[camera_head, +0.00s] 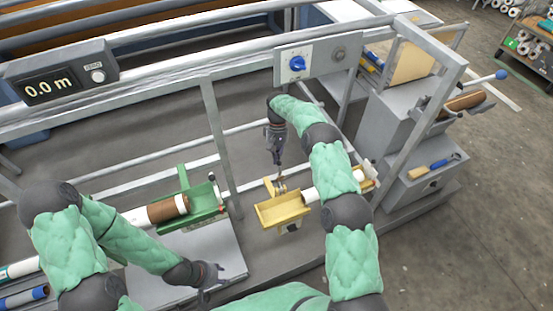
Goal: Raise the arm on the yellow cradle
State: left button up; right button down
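The yellow cradle (283,209) sits low in the machine frame at centre. A small metal part, possibly its arm, shows at its back edge (281,184). My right gripper (278,160) points down just above and behind this part. Its fingers look close together, and I cannot tell whether it touches anything. My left gripper (204,290) hangs low at the bottom centre, away from the yellow cradle; its fingers are too small to read. My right arm hides part of the area right of the cradle.
A green cradle (206,205) with a brown-and-white roll (168,208) stands to the left. A white roll (325,188) lies right of the yellow cradle, partly behind my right arm. A frame post (215,140) stands between the cradles. A panel with a blue knob (297,63) is above.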

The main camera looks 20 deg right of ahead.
dwell(0.7)
pick_arm(q)
jog(key=c, duration=0.6)
jog(key=shift+w+d+m, duration=0.2)
jog(key=shift+w+m, duration=0.1)
grip_shut()
jog(key=w+d+r+m+t, duration=0.3)
jog(key=w+d+r+m, duration=0.15)
jog(key=d+m, duration=0.25)
jog(key=w+d+r+m+t, duration=0.2)
jog(key=w+d+r+m, duration=0.1)
jog(key=w+d+m, duration=0.4)
jog(key=w+d+r+m+t+h, duration=0.2)
jog(key=d+r+m, duration=0.3)
jog(key=d+r, duration=0.15)
jog(key=w+d+r+m+t+h, duration=0.2)
jog(key=w+d+r+m, duration=0.15)
jog(key=d+r, duration=0.35)
jog(key=w+d+f, duration=0.3)
jog(key=w+f, duration=0.3)
jog(key=w, duration=0.3)
jog(key=shift+d, duration=0.2)
